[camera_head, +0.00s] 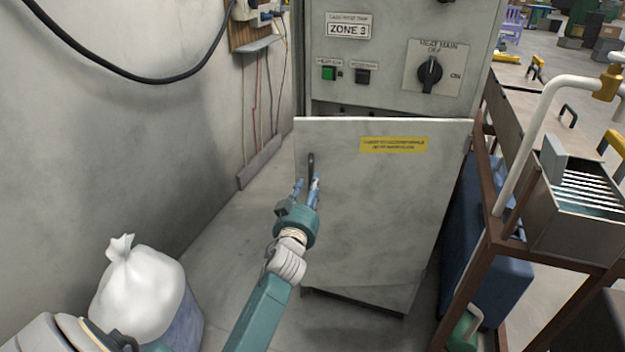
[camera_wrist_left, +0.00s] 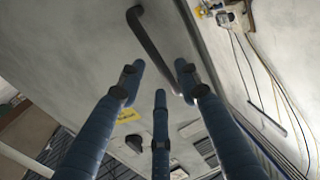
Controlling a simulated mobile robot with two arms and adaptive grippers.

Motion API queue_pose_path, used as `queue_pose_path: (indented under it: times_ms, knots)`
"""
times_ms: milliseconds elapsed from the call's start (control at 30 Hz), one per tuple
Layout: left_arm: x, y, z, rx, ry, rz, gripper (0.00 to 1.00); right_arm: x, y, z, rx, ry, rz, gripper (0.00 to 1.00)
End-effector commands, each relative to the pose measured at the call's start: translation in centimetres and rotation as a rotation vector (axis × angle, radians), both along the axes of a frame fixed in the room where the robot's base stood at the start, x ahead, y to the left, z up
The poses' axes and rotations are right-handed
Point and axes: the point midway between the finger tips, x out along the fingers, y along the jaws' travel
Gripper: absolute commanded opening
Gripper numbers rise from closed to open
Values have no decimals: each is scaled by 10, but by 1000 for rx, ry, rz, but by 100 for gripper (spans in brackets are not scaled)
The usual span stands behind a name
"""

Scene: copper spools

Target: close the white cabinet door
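The white cabinet door (camera_head: 385,205) is pale, with a yellow label near its top right. It stands partly open, its top edge in front of the cabinet face and a dark gap along its bottom. Its dark bar handle (camera_head: 311,162) is near the left edge. My left gripper (camera_head: 307,184) is at the lower part of the handle with its blue fingers apart. In the left wrist view, the handle (camera_wrist_left: 148,40) reaches down between the spread fingertips (camera_wrist_left: 158,78); I cannot tell whether they touch it. My right gripper is not in view.
The cabinet's upper panel (camera_head: 395,50) has a rotary switch and buttons. A tied white bag (camera_head: 140,290) stands at the lower left. A brown-framed cart with a metal box (camera_head: 580,215) is close on the right. The grey wall (camera_head: 130,120) borders the left.

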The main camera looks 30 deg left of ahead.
Motion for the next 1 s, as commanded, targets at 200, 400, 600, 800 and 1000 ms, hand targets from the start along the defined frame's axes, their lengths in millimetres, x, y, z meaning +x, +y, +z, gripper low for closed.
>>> queue_pose_path:
  times_ms: [200,400,600,800,1000]
  knots:
    - [29,12,0,1,1,1,34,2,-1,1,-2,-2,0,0]
    - [37,16,-1,0,1,0,34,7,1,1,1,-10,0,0]
    - [37,16,-1,0,1,0,34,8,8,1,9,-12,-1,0]
    - [37,15,-1,-1,2,0,0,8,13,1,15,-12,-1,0]
    - [37,16,-1,-1,2,2,0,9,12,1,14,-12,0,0]
